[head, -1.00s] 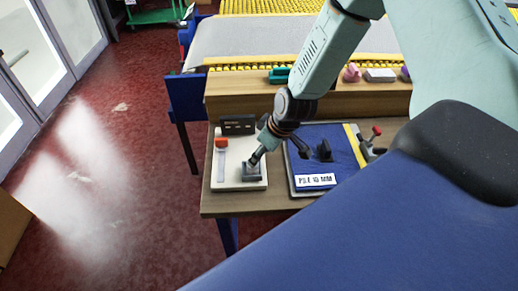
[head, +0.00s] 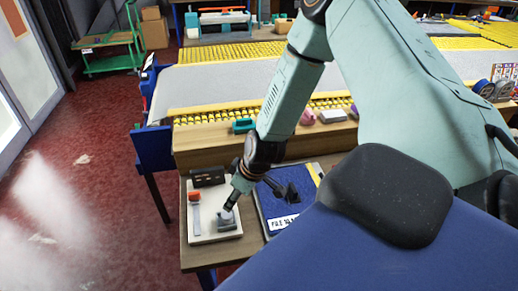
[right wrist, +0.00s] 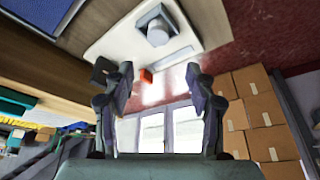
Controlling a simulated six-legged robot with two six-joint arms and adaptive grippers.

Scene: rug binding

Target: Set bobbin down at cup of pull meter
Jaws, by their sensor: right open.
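The pull meter (head: 207,232) has a white base, a red-orange part and a dark grey cup (head: 228,228). It also shows at the top of the right wrist view (right wrist: 112,48). A pale grey round piece, apparently the bobbin (right wrist: 158,35), sits within the square cup (right wrist: 147,17). In the head view it is small and partly hidden by my gripper. My right gripper (right wrist: 160,85) is open, with nothing between its fingers. In the head view, my right gripper (head: 232,203) is just above the cup. My left gripper is out of view.
A blue pile gauge board (head: 268,203) lies beside the pull meter on the wooden bench (head: 196,259). A dark box (head: 208,177) stands behind the meter. A wooden ledge (head: 200,158) with small coloured items runs along the back.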

